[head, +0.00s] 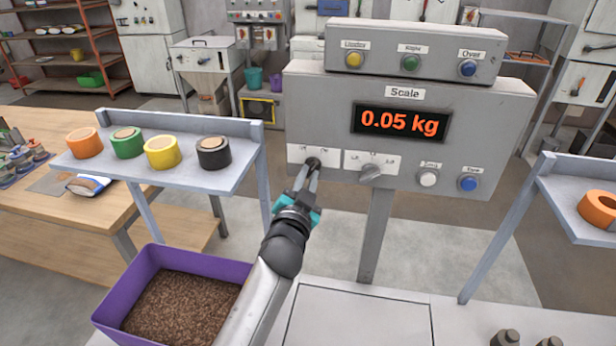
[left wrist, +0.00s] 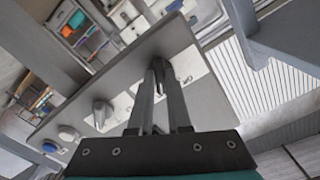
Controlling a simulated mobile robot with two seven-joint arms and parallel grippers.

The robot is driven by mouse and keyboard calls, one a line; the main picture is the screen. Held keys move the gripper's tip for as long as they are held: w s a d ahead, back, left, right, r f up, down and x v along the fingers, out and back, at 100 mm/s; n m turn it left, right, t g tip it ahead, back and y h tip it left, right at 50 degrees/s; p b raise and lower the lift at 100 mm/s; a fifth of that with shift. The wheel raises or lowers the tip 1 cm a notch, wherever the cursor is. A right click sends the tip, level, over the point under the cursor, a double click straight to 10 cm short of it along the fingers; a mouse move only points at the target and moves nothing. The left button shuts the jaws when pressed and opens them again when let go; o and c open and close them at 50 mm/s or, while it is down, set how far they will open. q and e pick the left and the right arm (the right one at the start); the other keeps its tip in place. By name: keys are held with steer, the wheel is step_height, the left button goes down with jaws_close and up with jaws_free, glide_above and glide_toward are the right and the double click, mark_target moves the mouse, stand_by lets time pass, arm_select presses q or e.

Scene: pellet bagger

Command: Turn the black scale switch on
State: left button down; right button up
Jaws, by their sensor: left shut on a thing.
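The grey scale box (head: 468,122) stands on a post, and its display (head: 401,122) reads 0.05 kg in orange. The black scale switch (head: 313,163) sits on a white plate at the box's lower left. My left gripper (head: 311,174) reaches up to it from below, with its fingertips at the switch and shut on it. In the left wrist view the two fingers meet at the dark switch (left wrist: 187,72), which they partly hide. I cannot tell which way the switch points. My right gripper is not in view.
A grey knob (head: 371,172), a white button (head: 428,179) and a blue button (head: 468,184) sit right of the switch. A shelf (head: 195,177) with tape rolls is close on the left. A purple bin (head: 222,268) of pellets stands below my left arm.

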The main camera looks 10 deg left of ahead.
arm_select(q)
steer(key=c, duration=0.9)
jaws_free()
steer(key=shift+o, duration=0.2)
steer(key=shift+s, duration=0.1)
steer(key=s+b, duration=0.1)
steer(key=s, duration=1.4)
